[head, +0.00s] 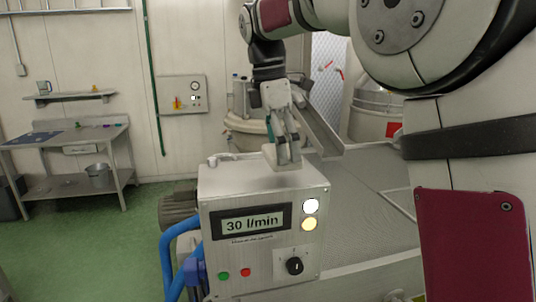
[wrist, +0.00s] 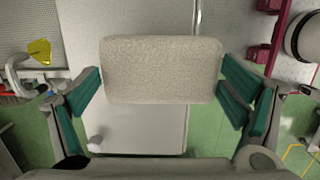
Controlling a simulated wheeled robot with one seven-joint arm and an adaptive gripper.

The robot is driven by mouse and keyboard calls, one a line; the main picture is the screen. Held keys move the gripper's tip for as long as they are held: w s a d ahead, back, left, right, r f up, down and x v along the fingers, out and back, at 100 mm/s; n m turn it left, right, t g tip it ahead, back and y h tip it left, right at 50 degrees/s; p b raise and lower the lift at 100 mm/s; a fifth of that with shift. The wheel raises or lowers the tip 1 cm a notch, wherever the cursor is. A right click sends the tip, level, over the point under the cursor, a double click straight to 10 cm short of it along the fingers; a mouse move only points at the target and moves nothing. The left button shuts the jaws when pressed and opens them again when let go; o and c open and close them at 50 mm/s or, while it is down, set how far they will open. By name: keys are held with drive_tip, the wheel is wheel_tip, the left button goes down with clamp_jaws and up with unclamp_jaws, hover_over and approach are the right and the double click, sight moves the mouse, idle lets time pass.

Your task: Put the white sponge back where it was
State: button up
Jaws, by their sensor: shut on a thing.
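The white sponge (wrist: 161,70) is a pale, grainy block that shows in the wrist view between the two green-padded fingers. My gripper (wrist: 162,88) is shut on it, with one finger at each short end. In the head view my gripper (head: 284,140) hangs pointing down over the top of the grey control box (head: 250,179). The box top also shows below the sponge in the wrist view (wrist: 145,130).
The box front carries a "30 l/min" display (head: 250,221), lamps, buttons and a black knob (head: 294,266). A small pale fitting (head: 212,160) stands on its top left corner. A steel chute (head: 318,130) is right behind my gripper. A metal table (head: 75,135) stands far left.

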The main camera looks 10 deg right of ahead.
sight(287, 142)
drive_tip(key=w+d, duration=0.2)
drive_tip(key=w, duration=0.1)
drive_tip(key=shift+w+d+f, duration=0.25)
drive_tip(key=shift+d, duration=0.15)
wheel_tip(287, 142, down, 3)
drive_tip(key=shift+s+r+p, duration=0.1)
drive_tip(key=shift+s+p, duration=0.05)
drive_tip(key=shift+p, duration=0.85)
drive_tip(key=shift+f, duration=0.3)
drive_tip(key=o, duration=0.8)
drive_tip(key=shift+o, duration=0.2)
drive_tip(key=r+b, duration=0.1)
drive_tip(key=r, duration=0.2)
drive_tip(key=a+r+b, duration=0.1)
drive_tip(key=r, duration=0.3)
drive_tip(key=r+b, duration=0.1)
drive_tip(key=r, duration=0.2)
drive_tip(key=shift+w+a+r+b, duration=0.25)
drive_tip(key=shift+a+r+b, duration=0.1)
drive_tip(key=shift+a, duration=0.05)
drive_tip(key=shift+s+r, duration=0.1)
drive_tip(key=shift+r, duration=0.5)
